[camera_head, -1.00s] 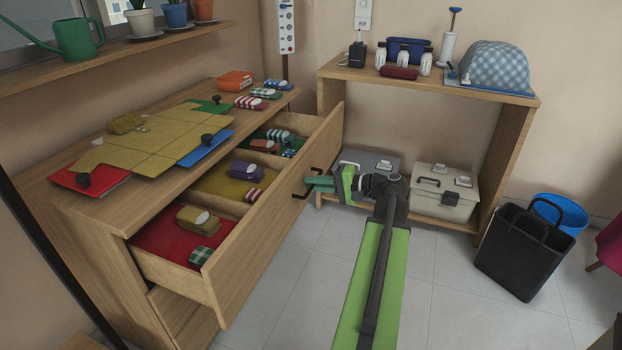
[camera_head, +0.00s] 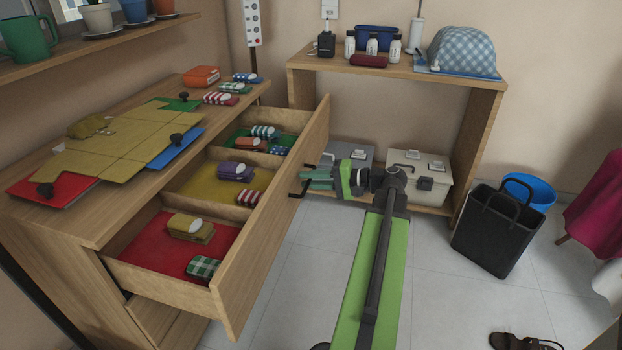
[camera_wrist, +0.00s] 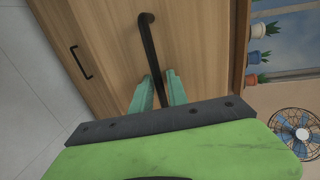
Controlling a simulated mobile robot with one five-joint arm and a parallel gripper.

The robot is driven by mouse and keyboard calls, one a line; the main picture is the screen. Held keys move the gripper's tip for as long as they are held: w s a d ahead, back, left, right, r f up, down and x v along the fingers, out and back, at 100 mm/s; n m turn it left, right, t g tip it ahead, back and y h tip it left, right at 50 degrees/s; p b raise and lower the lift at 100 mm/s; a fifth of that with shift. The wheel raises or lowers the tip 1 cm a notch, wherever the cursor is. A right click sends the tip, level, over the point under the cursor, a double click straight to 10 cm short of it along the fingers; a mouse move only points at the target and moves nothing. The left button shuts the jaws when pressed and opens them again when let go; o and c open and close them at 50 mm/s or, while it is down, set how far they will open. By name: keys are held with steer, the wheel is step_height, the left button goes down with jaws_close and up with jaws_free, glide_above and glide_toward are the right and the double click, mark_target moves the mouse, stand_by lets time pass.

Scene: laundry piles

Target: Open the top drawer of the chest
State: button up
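The wooden chest (camera_head: 60,215) stands at the left in the head view. Its top drawer (camera_head: 262,235) is pulled well out, showing red, yellow and green compartments with folded clothes. The dark bar handle (camera_head: 292,193) is on the drawer's front; it also shows in the wrist view (camera_wrist: 147,35). My gripper (camera_head: 305,180) is at this handle. In the wrist view my teal fingers (camera_wrist: 158,78) lie close on either side of the bar and appear shut on it. The near end of the handle is hidden by the fingers.
A folding board (camera_head: 125,150) and folded clothes lie on the chest top. A shelf unit (camera_head: 480,125) with a beige toolbox (camera_head: 405,190) stands behind my arm. A black bag (camera_head: 488,240) and blue bucket (camera_head: 535,190) are at the right. The floor between is clear.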

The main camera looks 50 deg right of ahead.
steer(key=shift+a, duration=0.15)
steer(key=p+v, duration=0.3)
steer(key=v, duration=1.4)
steer(key=shift+s, duration=0.2)
